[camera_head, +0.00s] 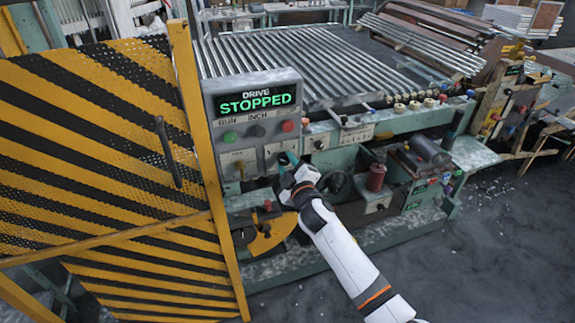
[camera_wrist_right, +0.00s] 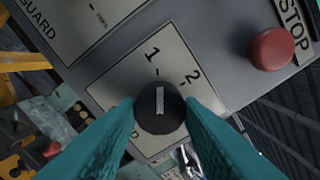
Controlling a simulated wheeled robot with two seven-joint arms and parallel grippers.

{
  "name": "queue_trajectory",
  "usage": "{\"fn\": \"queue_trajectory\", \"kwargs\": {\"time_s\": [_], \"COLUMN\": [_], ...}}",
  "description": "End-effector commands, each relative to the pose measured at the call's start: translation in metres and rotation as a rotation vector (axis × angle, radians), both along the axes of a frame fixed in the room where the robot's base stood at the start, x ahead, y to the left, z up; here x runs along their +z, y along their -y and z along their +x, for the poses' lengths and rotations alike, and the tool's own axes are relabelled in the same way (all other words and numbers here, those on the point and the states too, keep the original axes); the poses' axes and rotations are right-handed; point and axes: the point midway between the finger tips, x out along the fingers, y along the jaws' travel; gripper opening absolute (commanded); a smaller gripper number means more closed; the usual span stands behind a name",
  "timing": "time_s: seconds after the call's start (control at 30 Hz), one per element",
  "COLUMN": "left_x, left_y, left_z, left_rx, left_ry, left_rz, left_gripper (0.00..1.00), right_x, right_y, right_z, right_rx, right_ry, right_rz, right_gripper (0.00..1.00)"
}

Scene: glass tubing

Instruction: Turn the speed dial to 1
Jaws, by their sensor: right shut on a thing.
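The speed dial (camera_wrist_right: 160,108) is a round black knob with a pale pointer line, on a light label plate (camera_wrist_right: 112,82) marked 1 and 2. In the right wrist view its pointer aims up the picture, close to the tick beside the 1 and away from the 2. My right gripper (camera_head: 286,160) is shut on the dial, with a teal finger on each side of it in the wrist view (camera_wrist_right: 160,112). In the head view the gripper hides the dial. The display (camera_head: 257,100) on the grey control box reads DRIVE STOPPED. My left gripper is not in view.
A red stop button (camera_wrist_right: 271,49) sits near the dial; it also shows in the head view (camera_head: 288,126). Green and black buttons are beside it. A yellow-and-black striped guard (camera_head: 95,130) stands left of the box. A roller bed (camera_head: 310,60) lies behind.

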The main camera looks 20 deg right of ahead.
Motion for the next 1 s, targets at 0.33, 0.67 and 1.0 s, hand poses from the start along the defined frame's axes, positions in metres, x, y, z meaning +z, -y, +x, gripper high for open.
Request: {"fn": "queue_trajectory", "kwargs": {"time_s": [0.33, 0.67, 1.0], "left_x": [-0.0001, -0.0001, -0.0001], "left_y": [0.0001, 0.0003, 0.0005], "left_z": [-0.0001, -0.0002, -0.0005], "left_rx": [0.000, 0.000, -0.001], "left_ry": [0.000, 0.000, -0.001], "left_rz": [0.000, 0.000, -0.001], "left_gripper": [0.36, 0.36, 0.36], "right_x": [-0.0002, -0.0005, -0.0003], "right_y": [-0.0002, -0.0002, -0.0001], "right_z": [-0.0001, -0.0001, -0.0001], "right_rx": [0.001, 0.001, 0.001], "right_ry": [0.003, 0.003, 0.003], "right_rz": [-0.100, -0.112, -0.110], "right_gripper": [0.11, 0.11, 0.55]}}
